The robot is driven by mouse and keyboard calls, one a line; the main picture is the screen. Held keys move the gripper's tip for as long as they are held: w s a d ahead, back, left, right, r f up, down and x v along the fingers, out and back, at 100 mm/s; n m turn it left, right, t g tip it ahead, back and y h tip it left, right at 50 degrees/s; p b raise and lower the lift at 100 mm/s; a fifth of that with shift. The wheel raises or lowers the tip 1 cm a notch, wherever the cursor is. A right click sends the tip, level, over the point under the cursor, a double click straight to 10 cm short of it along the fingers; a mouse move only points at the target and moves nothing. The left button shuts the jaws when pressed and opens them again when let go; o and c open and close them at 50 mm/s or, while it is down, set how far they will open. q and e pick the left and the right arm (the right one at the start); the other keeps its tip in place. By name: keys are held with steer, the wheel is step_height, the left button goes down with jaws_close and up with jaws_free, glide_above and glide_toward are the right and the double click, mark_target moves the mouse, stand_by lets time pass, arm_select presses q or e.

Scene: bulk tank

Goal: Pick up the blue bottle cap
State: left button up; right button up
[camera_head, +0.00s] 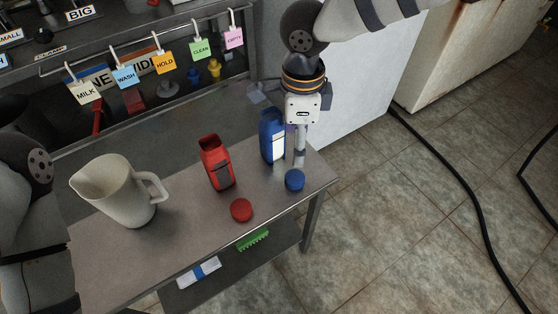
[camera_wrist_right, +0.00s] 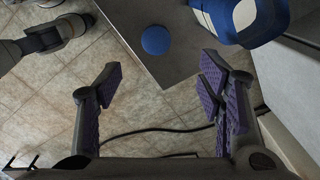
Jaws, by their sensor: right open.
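The blue bottle cap (camera_head: 294,180) lies flat on the grey table near its right end, in front of the blue bottle (camera_head: 272,136). The cap also shows as a round blue disc in the right wrist view (camera_wrist_right: 155,40), near a table corner. My right gripper (camera_head: 299,158) hangs pointing down just behind the cap in the head view. In the right wrist view its purple-padded fingers (camera_wrist_right: 160,76) are wide apart with nothing between them, and the cap is beyond their tips. My left arm shows at the left edge of the head view, but its gripper is out of view.
On the table (camera_head: 185,238) stand a red bottle (camera_head: 216,163) and a cream pitcher (camera_head: 118,190), with a red cap (camera_head: 241,210) in front. A lower shelf holds a green brush (camera_head: 254,240). A white cabinet (camera_head: 350,85) stands behind right. A black hose (camera_head: 450,165) crosses the floor.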

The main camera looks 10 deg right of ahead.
mark_target(296, 177)
steer(key=f, duration=0.7)
steer(key=f+b, duration=0.1)
steer(key=f, duration=0.3)
steer(key=shift+s+f, duration=0.3)
steer(key=shift+f, duration=0.05)
steer(key=c, duration=0.9)
